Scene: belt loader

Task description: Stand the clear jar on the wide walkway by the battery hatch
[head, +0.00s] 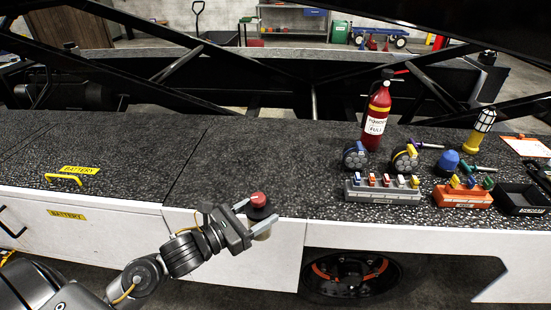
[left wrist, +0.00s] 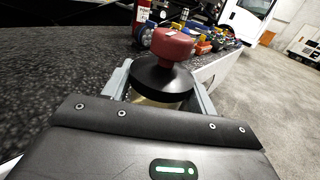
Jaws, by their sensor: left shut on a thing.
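The clear jar (head: 261,234) has a black lid with a red knob on top and a pale body. My left gripper (head: 258,215) is shut around it and holds it roughly upright at the front edge of the walkway. In the left wrist view the jar's black lid (left wrist: 162,78) sits between the two fingers, and most of the body below is hidden. The battery hatch (head: 110,189) at the left has a yellow handle and yellow BATTERY labels. The wide walkway (head: 255,160) is dark and speckled. My right gripper is not in view.
The walkway is bare from the hatch to the middle. At the right stand a red fire extinguisher (head: 376,118), a grey rack (head: 380,192), an orange rack (head: 461,196), a black bin (head: 520,199), and a yellow lamp (head: 479,132). Black beams run behind the walkway.

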